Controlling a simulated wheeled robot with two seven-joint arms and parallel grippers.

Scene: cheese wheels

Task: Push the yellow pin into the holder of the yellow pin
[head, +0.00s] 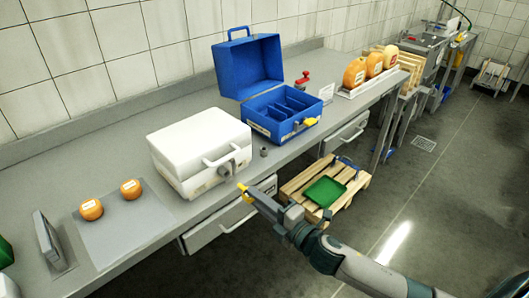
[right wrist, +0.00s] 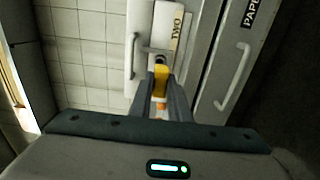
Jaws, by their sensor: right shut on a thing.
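My right gripper (head: 247,193) is shut on a yellow pin (head: 241,187), held in front of the bench edge, near the front of the white box. In the right wrist view the yellow pin (right wrist: 160,80) sits between the fingers, with a pale box front and handle beyond it. The white box (head: 190,138) is shut, with a handle and a grey fitting (head: 225,171) on its front. A second yellow piece (head: 310,122) is at the front of the open blue box (head: 262,121). I cannot tell which fitting is the pin's holder. My left gripper is out of view.
A small grey piece (head: 264,152) stands on the bench between the boxes. Orange cheese wheels (head: 91,209) lie on a grey mat at left; more stand in a rack (head: 355,88) at back right. Drawers (head: 222,226) are below. A pallet with a green tray (head: 324,191) is on the floor.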

